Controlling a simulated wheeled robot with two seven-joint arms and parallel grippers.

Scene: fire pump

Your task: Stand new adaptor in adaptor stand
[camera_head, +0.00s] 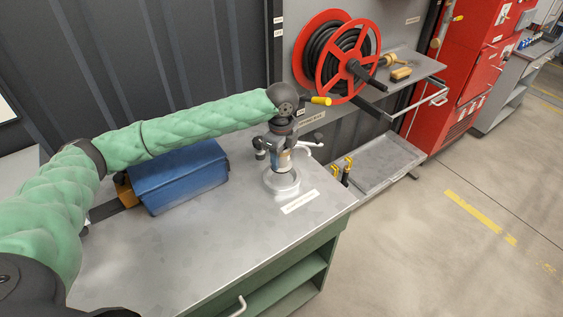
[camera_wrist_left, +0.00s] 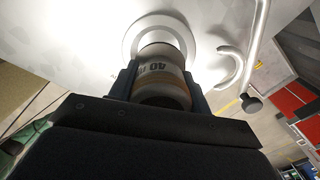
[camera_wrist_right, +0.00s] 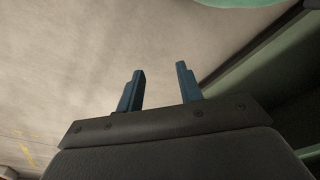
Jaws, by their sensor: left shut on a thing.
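The new adaptor (camera_wrist_left: 160,70), a pale cylinder with a tan band and a printed "40", is between the fingers of my left gripper (camera_wrist_left: 163,85). In the head view the adaptor (camera_head: 283,162) is upright under my left gripper (camera_head: 276,152), at the round grey adaptor stand (camera_head: 282,184) on the metal bench. The stand's pale ring (camera_wrist_left: 190,30) shows around the adaptor's far end in the left wrist view. I cannot tell how deep the adaptor sits. My right gripper (camera_wrist_right: 160,88) is open and empty in the right wrist view.
A blue case (camera_head: 178,175) lies on the bench (camera_head: 215,240) left of the stand. A curved hook or handle (camera_head: 310,146) is right behind the stand. The bench front is clear.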

